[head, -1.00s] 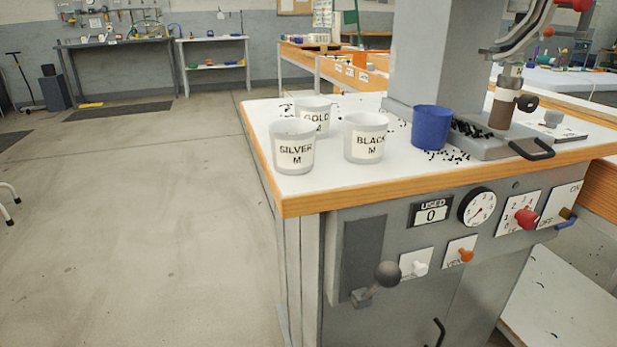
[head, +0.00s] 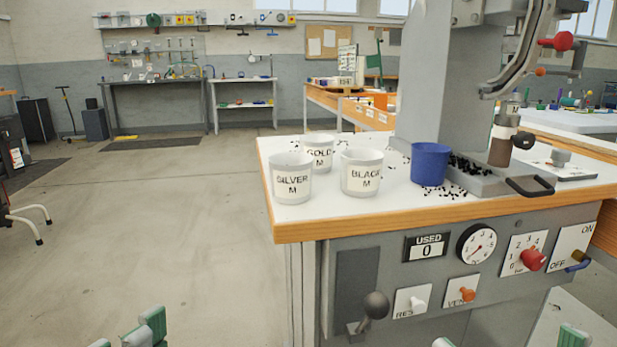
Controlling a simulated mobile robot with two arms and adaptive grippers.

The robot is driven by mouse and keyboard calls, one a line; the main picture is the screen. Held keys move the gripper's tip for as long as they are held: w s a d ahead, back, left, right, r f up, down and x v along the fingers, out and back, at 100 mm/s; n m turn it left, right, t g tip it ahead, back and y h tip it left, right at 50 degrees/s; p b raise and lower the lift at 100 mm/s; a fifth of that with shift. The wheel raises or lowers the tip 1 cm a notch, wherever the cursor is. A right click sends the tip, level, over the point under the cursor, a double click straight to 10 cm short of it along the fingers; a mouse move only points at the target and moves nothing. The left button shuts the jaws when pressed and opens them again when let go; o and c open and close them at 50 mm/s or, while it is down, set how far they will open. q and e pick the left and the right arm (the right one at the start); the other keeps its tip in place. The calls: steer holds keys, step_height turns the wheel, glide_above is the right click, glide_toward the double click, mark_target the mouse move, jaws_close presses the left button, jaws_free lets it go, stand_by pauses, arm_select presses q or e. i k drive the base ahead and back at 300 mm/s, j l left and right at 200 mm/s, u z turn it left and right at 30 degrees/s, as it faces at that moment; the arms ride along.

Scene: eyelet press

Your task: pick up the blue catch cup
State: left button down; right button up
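The blue catch cup (head: 430,165) stands upright on the white top of the press bench (head: 405,205) in the head view, beside the grey press base. Many small black bits lie around it and on the base. My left gripper (head: 127,335) shows only as green-padded tips at the bottom edge, far from the cup; its opening is unclear. My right gripper (head: 507,341) shows as two green tips well apart at the bottom edge, below and in front of the bench. Nothing shows between them. The rest of both grippers is out of frame.
White cups labelled SILVER M (head: 292,178), GOLD M (head: 318,153) and BLACK M (head: 361,171) stand left of the blue cup. The press column (head: 438,80) rises behind it. A black handle (head: 531,186) is to its right. A ball-ended lever (head: 375,306) sticks out in front.

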mark_target(429, 161)
steer(key=l+u, duration=0.15)
steer(key=l, duration=0.35)
steer(key=k+l+u, duration=0.2)
steer(key=l, duration=0.3)
steer(key=l+u, duration=0.15)
steer(key=l, duration=0.4)
steer(key=i+j, duration=0.15)
steer(key=j, duration=0.15)
steer(key=i+j, duration=0.15)
steer(key=j, duration=0.1)
